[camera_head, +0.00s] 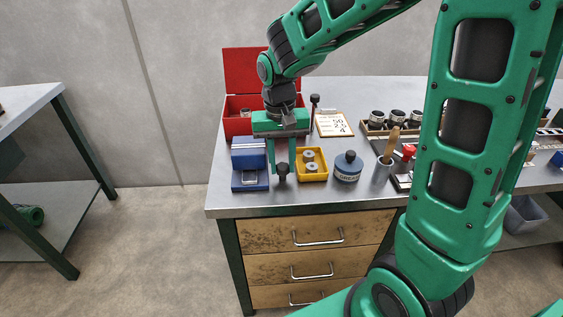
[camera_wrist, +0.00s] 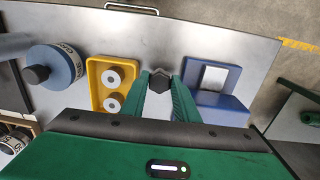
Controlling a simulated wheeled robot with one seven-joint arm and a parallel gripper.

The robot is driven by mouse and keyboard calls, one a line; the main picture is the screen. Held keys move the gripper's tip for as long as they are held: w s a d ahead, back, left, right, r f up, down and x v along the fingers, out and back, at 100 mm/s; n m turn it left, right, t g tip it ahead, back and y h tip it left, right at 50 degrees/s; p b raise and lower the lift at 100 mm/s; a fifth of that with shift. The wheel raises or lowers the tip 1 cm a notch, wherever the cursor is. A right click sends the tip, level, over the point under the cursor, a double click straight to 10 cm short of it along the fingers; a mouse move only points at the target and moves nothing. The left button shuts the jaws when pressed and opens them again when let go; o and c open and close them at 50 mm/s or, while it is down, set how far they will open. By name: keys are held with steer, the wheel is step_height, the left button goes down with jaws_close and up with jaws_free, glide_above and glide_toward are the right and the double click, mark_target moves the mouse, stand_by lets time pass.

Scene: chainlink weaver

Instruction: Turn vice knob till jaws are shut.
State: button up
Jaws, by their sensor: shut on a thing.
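The blue vice (camera_head: 248,159) stands near the front left corner of the bench. It also shows right of my fingers in the wrist view (camera_wrist: 218,108), with a pale square area (camera_wrist: 214,77) between its blue parts. I cannot tell how wide its jaws are apart. The dark knob (camera_head: 283,171) is just right of the vice. In the wrist view the knob (camera_wrist: 160,81) has a faceted top and sits between my two green fingertips. My gripper (camera_head: 283,163) points down and is shut on the knob; its fingers hide part of the knob's sides.
A yellow tray (camera_head: 323,176) with metal rings is close right of the knob. Beyond it stand a blue grease tin (camera_head: 348,167) and a cup (camera_head: 381,176) with a wooden handle. An open red box (camera_head: 233,127) is behind. The bench front edge is near.

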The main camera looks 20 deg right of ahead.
mark_target(281, 165)
steer(key=shift+w+r+m, duration=0.1)
steer(key=shift+w+m, duration=0.1)
steer(key=shift+m, duration=0.7)
steer(key=o, duration=1.1)
steer(key=shift+c, duration=0.2)
steer(key=shift+s, duration=0.1)
steer(key=shift+w+r, duration=0.2)
steer(key=shift+r, duration=3.75)
